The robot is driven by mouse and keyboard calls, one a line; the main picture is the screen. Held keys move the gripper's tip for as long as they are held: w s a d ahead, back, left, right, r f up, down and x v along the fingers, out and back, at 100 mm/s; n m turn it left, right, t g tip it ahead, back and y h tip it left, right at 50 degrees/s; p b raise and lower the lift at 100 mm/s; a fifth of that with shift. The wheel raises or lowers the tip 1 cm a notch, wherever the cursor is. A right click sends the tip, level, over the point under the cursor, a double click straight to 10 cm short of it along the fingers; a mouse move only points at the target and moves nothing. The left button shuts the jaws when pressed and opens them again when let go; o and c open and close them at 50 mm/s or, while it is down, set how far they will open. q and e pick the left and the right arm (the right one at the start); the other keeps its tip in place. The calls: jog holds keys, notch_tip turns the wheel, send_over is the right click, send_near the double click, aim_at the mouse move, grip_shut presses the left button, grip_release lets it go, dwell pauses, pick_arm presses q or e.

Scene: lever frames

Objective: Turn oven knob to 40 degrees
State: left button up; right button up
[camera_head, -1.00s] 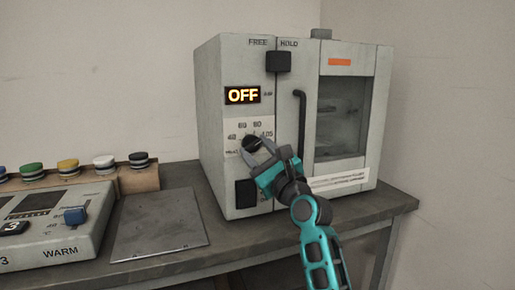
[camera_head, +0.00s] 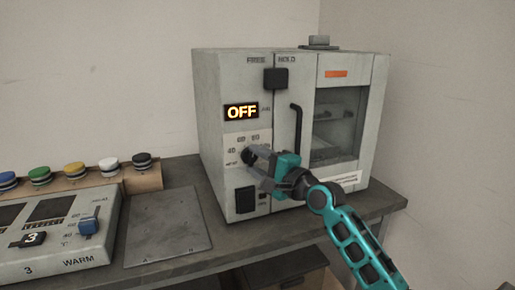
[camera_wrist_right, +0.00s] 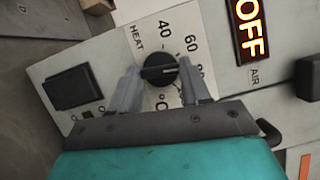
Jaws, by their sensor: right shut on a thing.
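The oven (camera_head: 226,190) is a grey box with a lit display (camera_head: 241,111) reading OFF. Its black round knob (camera_wrist_right: 160,70) sits on a white dial plate marked 40, 60, 80 and HEAT. The knob's pale pointer line lies roughly across the right wrist view, its end not clearly at a number. My right gripper (camera_wrist_right: 157,88) is shut on the knob, one finger on each side. In the head view the right gripper (camera_head: 257,158) reaches the dial from the right and partly hides the knob (camera_head: 247,156). My left gripper is not in view.
A black square button (camera_head: 245,200) lies below the dial. A control box marked WARM (camera_head: 60,262) and a flat metal plate (camera_head: 168,228) stand left of the oven.

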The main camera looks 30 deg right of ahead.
jog(key=n+p, duration=0.1)
jog(key=p, duration=0.1)
jog(key=r+n+g+p, duration=0.1)
jog(key=p, duration=0.1)
jog(key=shift+n, duration=0.4)
jog(key=n+g+p, duration=0.1)
jog(key=n+p, duration=0.1)
jog(key=p, duration=0.1)
jog(key=shift+h+p, duration=0.3)
jog(key=shift+h, duration=0.1)
jog(key=shift+n+g+h+p, duration=0.3)
jog(key=shift+n+p, duration=0.3)
jog(key=shift+n, duration=0.2)
jog(key=shift+a+f+n+g+h, duration=0.1)
jog(key=shift+n+g+h, duration=0.25)
jog(key=shift+n, duration=0.75)
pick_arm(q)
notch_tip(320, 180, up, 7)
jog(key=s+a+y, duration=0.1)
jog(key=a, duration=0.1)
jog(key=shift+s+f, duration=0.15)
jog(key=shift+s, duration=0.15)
pick_arm(e)
jog(key=shift+a+n+g+h, duration=0.15)
jog(key=shift+n+g+h, duration=0.65)
jog(key=shift+n, duration=0.9)
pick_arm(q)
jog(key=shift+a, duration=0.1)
pick_arm(e)
jog(key=shift+h, duration=0.25)
